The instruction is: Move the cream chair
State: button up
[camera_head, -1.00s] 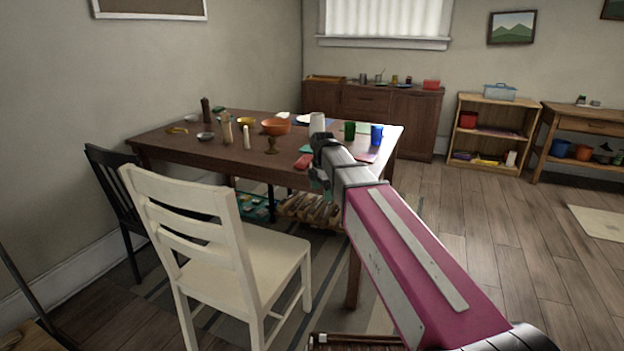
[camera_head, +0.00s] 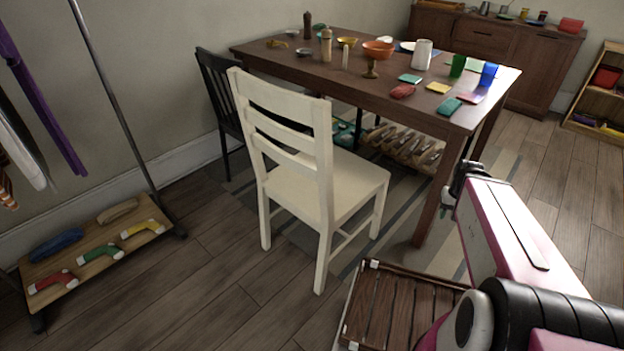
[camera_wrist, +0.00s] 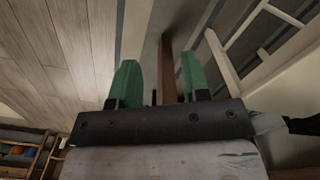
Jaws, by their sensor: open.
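The cream chair (camera_head: 300,160) stands upright on the floor at the near side of the brown table, its slatted back towards the left and its seat (camera_head: 335,185) towards the table. In the wrist view, pale bars (camera_wrist: 225,65) at the right look like part of it. My gripper (camera_head: 460,185) is to the right of the chair, apart from it, near the table's front leg. In the wrist view the green fingers of my gripper (camera_wrist: 157,85) stand wide apart, with nothing held between them. A brown table leg (camera_wrist: 167,70) shows beyond the gap.
The table (camera_head: 420,90) holds an orange bowl (camera_head: 378,49), cups and several small items. A black chair (camera_head: 218,100) stands behind the cream one. A slatted wooden crate (camera_head: 385,305) lies in front. A rack base (camera_head: 95,255) with socks is at left. Floor between is clear.

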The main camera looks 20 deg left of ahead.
aim_at(324, 185)
jog(key=u, duration=0.4)
jog(key=i+l+u, duration=0.1)
jog(key=u, duration=0.35)
jog(key=i+l+u, duration=0.1)
jog(key=u, duration=0.3)
jog(key=l+u, duration=0.25)
jog(key=k+l+u, duration=0.1)
jog(key=u, duration=0.15)
jog(key=i+j, duration=0.1)
jog(key=j, duration=0.7)
